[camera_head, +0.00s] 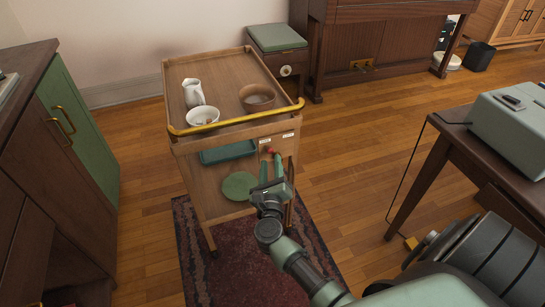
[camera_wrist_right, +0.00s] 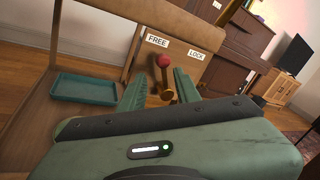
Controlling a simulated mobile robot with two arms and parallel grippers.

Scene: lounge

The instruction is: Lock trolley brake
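The wooden trolley (camera_head: 229,133) stands on a dark red rug, with a yellow handle rail (camera_head: 235,120) across its near side. Its brake lever has a red knob (camera_wrist_right: 163,60), below the FREE label (camera_wrist_right: 157,41) and LOCK label (camera_wrist_right: 196,54). The knob appears nearer to FREE. In the head view the red knob (camera_head: 270,150) shows just above the fingertips. My right gripper (camera_head: 271,170) is open, its green fingers apart. In the right wrist view the lever appears between the fingers (camera_wrist_right: 158,85); contact cannot be told. My left gripper is out of view.
A white jug (camera_head: 193,93), a white bowl (camera_head: 202,116) and a brown bowl (camera_head: 257,97) stand on the trolley top. A teal tray (camera_wrist_right: 85,88) sits on a lower level. A cabinet (camera_head: 80,125) stands left, and a dark table (camera_head: 440,165) right.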

